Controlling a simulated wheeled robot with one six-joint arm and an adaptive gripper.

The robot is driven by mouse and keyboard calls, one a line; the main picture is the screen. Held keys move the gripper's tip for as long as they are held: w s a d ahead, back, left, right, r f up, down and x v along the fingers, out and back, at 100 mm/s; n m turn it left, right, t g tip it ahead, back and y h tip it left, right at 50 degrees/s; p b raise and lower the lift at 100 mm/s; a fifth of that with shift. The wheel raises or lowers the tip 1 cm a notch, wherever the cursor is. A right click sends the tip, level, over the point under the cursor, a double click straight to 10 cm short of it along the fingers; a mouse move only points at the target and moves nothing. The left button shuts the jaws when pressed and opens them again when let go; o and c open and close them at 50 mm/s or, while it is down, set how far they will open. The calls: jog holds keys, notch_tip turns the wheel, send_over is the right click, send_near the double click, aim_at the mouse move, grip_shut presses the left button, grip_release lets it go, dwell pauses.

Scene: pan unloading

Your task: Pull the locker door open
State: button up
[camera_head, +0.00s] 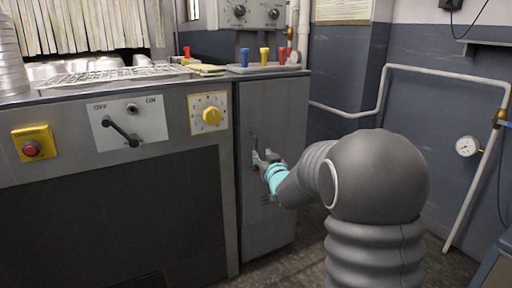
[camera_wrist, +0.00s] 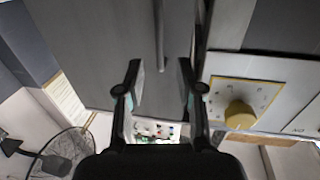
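The locker door (camera_head: 282,108) is a tall grey metal panel at the right end of the machine; it looks shut. Its handle (camera_head: 254,143) is a thin upright bar, partly hidden by my gripper. My gripper (camera_head: 262,158) is at the door front, by the lower part of the handle. There the handle (camera_wrist: 160,35) runs down toward the gap between the fingers, against the grey door (camera_wrist: 100,40). I cannot tell whether the fingers touch it.
A yellow dial (camera_head: 211,115), a lever switch panel (camera_head: 130,124) and a red button on a yellow box (camera_head: 31,146) are on the machine left of the door. Coloured pegs (camera_head: 264,55) stand above it. A white pipe (camera_head: 430,74) and gauge (camera_head: 467,146) line the right wall.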

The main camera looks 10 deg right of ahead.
send_over(256, 167)
jog(key=shift+w+d, duration=0.1)
jog(key=shift+w, duration=0.25)
grip_shut()
